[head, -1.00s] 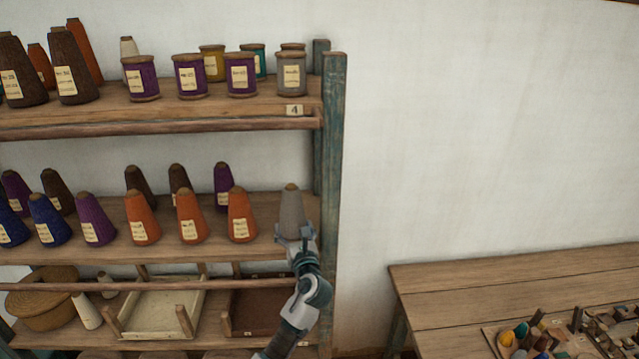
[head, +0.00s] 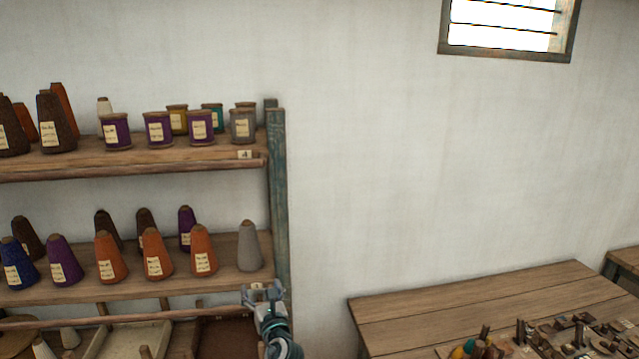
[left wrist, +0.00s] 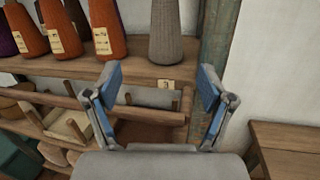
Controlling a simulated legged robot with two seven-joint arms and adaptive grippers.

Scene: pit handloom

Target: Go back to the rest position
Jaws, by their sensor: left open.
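My left gripper (head: 263,297) is open and empty, in front of the shelf rack's middle board near its right end. In the left wrist view its two blue-padded fingers (left wrist: 161,88) stand wide apart with nothing between them. A grey yarn cone (head: 249,246) stands upright on the middle shelf, above and behind the gripper and apart from it. The cone also shows in the left wrist view (left wrist: 174,35), beyond the fingers. My right gripper is in neither view.
The shelf rack (head: 278,190) holds orange cones (head: 204,250), other cones and labelled spools (head: 243,126). A rail (head: 120,320) runs below the middle shelf. A wooden table (head: 480,300) with small tools stands at right. Bare wall lies between, with a window (head: 505,25) above.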

